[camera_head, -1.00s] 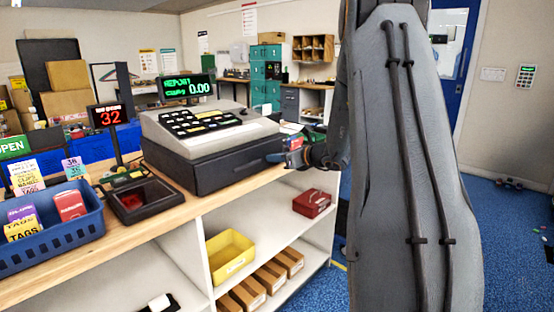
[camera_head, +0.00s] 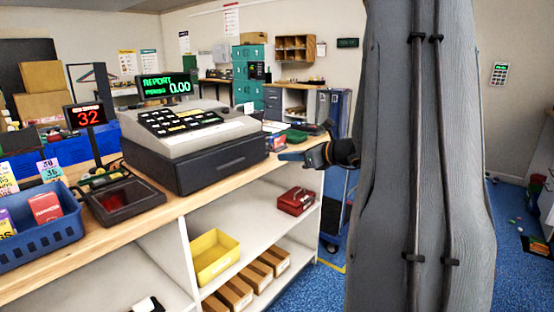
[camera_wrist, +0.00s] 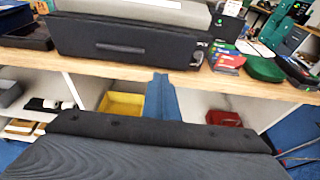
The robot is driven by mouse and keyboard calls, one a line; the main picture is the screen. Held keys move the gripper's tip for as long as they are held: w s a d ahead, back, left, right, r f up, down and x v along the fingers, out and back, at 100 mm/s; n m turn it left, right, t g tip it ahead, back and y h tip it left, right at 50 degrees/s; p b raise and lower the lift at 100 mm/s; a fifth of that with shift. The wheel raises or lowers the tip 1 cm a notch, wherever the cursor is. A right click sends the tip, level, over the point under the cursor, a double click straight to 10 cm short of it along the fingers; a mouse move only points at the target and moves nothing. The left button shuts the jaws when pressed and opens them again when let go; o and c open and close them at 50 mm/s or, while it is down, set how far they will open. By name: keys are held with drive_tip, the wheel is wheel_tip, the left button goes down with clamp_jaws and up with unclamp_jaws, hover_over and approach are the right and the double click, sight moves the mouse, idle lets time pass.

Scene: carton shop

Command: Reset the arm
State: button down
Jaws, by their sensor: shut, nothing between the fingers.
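My gripper (camera_head: 297,156) is shut and empty. In the head view it is in front of the counter edge, just right of the cash register (camera_head: 190,140). The large grey link of my arm fills the right middle of that view. In the wrist view my gripper's blue fingers (camera_wrist: 160,98) are together and point toward the counter, below the register's closed drawer (camera_wrist: 125,38). A gap to the counter cannot be judged exactly.
The wooden counter (camera_head: 125,232) carries a blue basket (camera_head: 38,240) and a black tray (camera_head: 122,203). Shelves below hold a yellow bin (camera_head: 213,256), a red box (camera_head: 296,201) and several cardboard boxes.

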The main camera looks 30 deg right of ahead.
drive_tip(key=shift+s+r, duration=0.15)
drive_tip(key=shift+s, duration=0.2)
drive_tip(key=s+a+f+n+g+y, duration=0.1)
drive_tip(key=s+a+f+n+g, duration=0.2)
drive_tip(key=a, duration=0.4)
drive_tip(key=s+a+f+n+g+y, duration=0.1)
drive_tip(key=s+a+f+n+g, duration=0.1)
drive_tip(key=a+n, duration=0.35)
drive_tip(key=s+a+f+n+g+y, duration=0.1)
drive_tip(key=s+a+f+n+g, duration=0.15)
drive_tip(key=a, duration=0.55)
drive_tip(key=s+a+f+n+g+h, duration=0.2)
drive_tip(key=s+a+n+g+h, duration=0.1)
drive_tip(key=s+n, duration=0.6)
drive_tip(key=s+a+f+n+g+h+p, duration=0.1)
drive_tip(key=s+a+f+n+g+h, duration=0.2)
drive_tip(key=s+n, duration=0.7)
drive_tip(key=shift+a+n+h, duration=0.7)
drive_tip(key=shift+a+n, duration=0.45)
drive_tip(key=shift+n, duration=0.05)
